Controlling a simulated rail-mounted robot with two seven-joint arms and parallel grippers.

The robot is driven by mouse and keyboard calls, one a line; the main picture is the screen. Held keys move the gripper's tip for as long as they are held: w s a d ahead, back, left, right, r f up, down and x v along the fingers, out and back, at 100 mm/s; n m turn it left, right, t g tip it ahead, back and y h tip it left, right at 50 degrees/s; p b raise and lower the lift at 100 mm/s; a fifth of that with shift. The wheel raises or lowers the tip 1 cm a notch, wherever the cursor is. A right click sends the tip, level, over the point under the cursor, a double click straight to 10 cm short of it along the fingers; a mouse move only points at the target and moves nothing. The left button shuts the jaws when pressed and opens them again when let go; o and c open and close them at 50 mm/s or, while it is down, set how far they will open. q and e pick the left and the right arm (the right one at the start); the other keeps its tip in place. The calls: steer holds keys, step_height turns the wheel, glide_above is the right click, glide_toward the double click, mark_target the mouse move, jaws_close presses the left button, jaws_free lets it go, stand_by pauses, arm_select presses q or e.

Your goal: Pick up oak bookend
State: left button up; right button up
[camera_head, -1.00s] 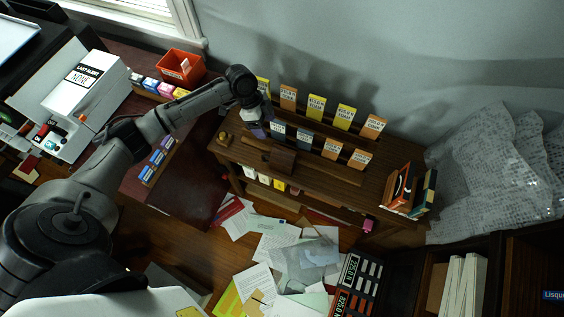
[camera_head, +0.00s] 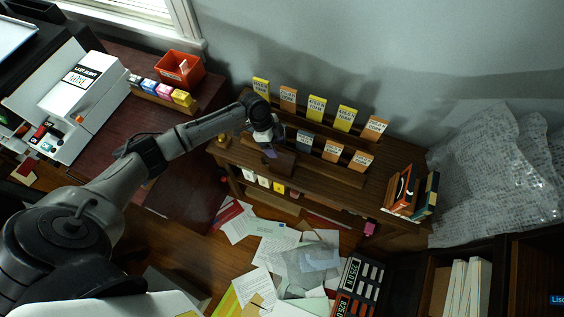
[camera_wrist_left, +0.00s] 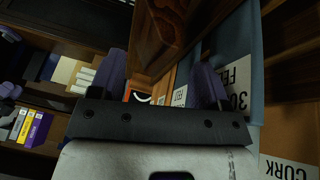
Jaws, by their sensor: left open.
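A brown wooden block (camera_head: 284,163), which looks like the oak bookend, stands near the front edge of the dark wooden shelf top in the head view. In the left wrist view its grained wood face (camera_wrist_left: 165,35) fills the upper middle, beyond the fingers. My left gripper (camera_head: 270,152) is at the block's left end, pointing down. In the left wrist view its two purple fingers (camera_wrist_left: 160,82) are apart with nothing clearly held between them. Whether they touch the block cannot be told. My right gripper is not in view.
Labelled cards (camera_head: 317,108) stand in slotted rows just behind the block. A small brass-coloured object (camera_head: 222,139) is at the shelf's left end, and books (camera_head: 427,194) stand at its right end. Loose papers (camera_head: 270,240) lie below.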

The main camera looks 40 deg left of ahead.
mark_target(278, 150)
arm_select(q)
steer(key=x, duration=0.4)
steer(key=shift+c, duration=0.5)
jaws_close()
